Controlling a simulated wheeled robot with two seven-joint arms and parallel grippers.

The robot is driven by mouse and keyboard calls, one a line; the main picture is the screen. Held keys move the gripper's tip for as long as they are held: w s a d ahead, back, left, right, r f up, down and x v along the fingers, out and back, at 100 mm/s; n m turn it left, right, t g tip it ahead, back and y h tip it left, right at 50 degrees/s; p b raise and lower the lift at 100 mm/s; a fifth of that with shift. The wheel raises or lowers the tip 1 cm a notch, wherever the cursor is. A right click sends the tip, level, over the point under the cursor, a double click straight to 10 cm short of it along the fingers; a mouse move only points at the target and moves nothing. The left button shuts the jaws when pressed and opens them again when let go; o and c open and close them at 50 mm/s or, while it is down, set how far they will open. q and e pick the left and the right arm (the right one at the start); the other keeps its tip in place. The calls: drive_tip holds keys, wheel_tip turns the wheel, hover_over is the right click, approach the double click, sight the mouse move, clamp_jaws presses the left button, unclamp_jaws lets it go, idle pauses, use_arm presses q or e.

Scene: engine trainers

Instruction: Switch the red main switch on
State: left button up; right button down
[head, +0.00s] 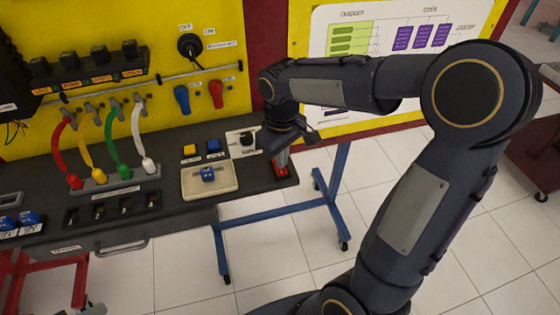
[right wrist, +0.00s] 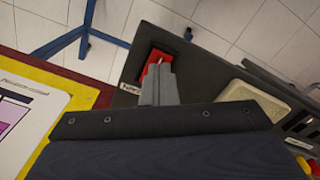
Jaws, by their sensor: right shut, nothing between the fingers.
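The red main switch (head: 283,173) sits at the right end of the dark bench top, partly hidden by my right gripper. My right gripper (head: 281,160) points down over it, shut and empty, with its fingertips at or just above the red part. In the right wrist view, the closed fingers (right wrist: 159,72) overlap the red switch (right wrist: 151,60), which sits in a dark recess. I cannot tell whether they touch, or which way the switch is set. My left gripper is not in view.
Left of the switch are a white-labelled panel with a black knob (head: 247,138), a beige box with a blue button (head: 208,178), and yellow and blue buttons. Coloured cables (head: 105,150) stand farther left. A yellow board (head: 220,105) rises behind. Tiled floor lies right of the bench.

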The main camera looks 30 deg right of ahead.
sight(282, 171)
wheel_tip(282, 171, up, 5)
drive_tip(key=p, duration=0.4)
idle(0.5)
drive_tip(key=s+a+r+m+t+y, duration=0.1)
drive_tip(key=s+a+m+t+y, duration=0.1)
drive_tip(key=s, duration=0.6)
drive_tip(key=s+a+r+m+t+y, duration=0.1)
drive_tip(key=s+a+m+t, duration=0.1)
drive_tip(key=s, duration=0.7)
drive_tip(key=shift+r+m+t+y, duration=0.25)
drive_tip(key=shift+m+t+y, duration=0.2)
drive_tip(key=shift+t, duration=0.35)
